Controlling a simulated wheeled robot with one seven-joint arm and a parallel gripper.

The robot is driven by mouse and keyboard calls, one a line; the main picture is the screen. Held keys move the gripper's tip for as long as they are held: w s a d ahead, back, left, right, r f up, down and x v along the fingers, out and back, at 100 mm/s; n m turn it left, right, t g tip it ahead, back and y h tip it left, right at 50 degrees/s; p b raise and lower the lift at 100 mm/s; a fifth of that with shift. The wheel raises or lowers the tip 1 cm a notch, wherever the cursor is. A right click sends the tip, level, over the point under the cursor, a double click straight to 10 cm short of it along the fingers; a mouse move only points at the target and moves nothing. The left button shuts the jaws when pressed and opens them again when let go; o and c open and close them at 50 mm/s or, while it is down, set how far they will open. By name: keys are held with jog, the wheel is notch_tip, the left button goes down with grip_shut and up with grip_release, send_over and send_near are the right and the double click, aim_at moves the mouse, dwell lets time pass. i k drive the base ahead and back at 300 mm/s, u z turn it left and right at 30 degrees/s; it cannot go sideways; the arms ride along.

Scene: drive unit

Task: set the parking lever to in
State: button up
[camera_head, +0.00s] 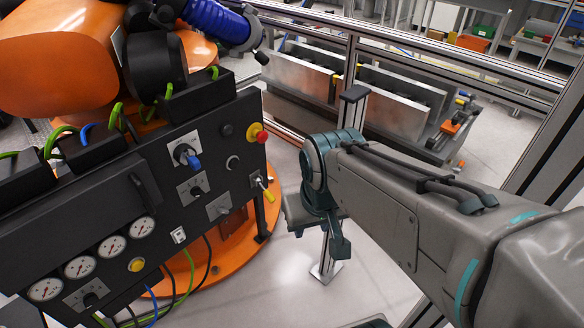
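The black drive unit panel (112,189) stands at the left and carries several controls. A lever with a yellow handle (264,190) sits on a small plate at the panel's right edge, its handle slanting down to the right. A lever with a blue handle (189,157) sits on a grey plate higher up. Labels are too small to read, so I cannot tell which is the parking lever. My gripper (320,236) hangs at the end of my arm, right of the panel and apart from both levers. Its fingers are partly hidden, and nothing shows held in it.
A red stop button (258,133) sits at the panel's upper right. Black selectors, several gauges (112,245) and a yellow button (136,265) share the panel. Cables hang below it. An orange robot (60,60) stands behind. A metal post (327,252) stands behind my gripper.

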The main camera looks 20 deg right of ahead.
aim_at(268, 195)
jog(key=u, duration=1.1)
jog(key=i, duration=0.35)
jog(key=z, duration=1.3)
